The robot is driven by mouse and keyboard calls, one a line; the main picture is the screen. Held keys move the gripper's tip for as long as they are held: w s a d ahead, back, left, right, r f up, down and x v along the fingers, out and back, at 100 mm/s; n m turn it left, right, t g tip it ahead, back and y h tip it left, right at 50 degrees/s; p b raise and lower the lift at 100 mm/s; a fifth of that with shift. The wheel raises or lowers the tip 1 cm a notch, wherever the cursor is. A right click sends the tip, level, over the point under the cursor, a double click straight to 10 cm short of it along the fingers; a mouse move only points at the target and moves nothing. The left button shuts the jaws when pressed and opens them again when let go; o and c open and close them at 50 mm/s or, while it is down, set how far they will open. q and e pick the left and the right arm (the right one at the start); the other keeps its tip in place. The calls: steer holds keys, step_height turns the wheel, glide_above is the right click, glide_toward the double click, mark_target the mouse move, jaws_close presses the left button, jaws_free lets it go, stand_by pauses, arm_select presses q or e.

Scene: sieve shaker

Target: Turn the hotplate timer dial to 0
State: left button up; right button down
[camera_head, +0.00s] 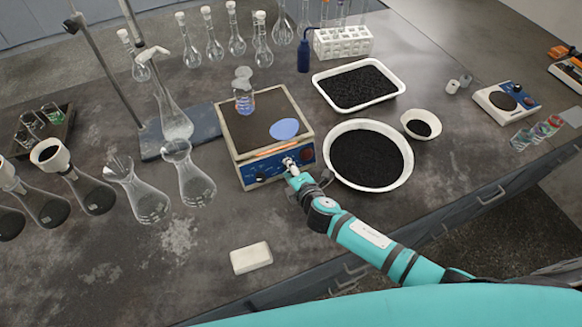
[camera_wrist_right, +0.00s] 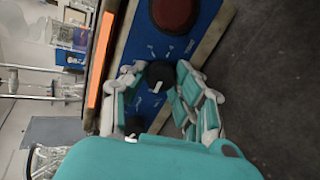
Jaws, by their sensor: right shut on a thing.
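The hotplate (camera_head: 262,143) stands mid-table, with a blue front panel, an orange display strip and knobs. My right gripper (camera_head: 291,165) is at the middle of this panel. In the right wrist view, its teal and grey fingers lie on both sides of a black dial (camera_wrist_right: 158,74) with a white pointer mark and are shut on it. A large dark red knob (camera_wrist_right: 175,12) is to one side of it, and another black knob (camera_wrist_right: 133,124) to the other, partly hidden by my gripper. The dial's scale is too small to read. My left gripper is not in view.
Flasks (camera_head: 190,183) stand to the left. A white block (camera_head: 250,257) lies in front, with bare table around it.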

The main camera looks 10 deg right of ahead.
stand_by(0.6)
steer(key=c, duration=1)
jaws_free()
steer(key=shift+s, duration=0.1)
steer(key=v, duration=1.2)
steer(key=shift+f, duration=0.1)
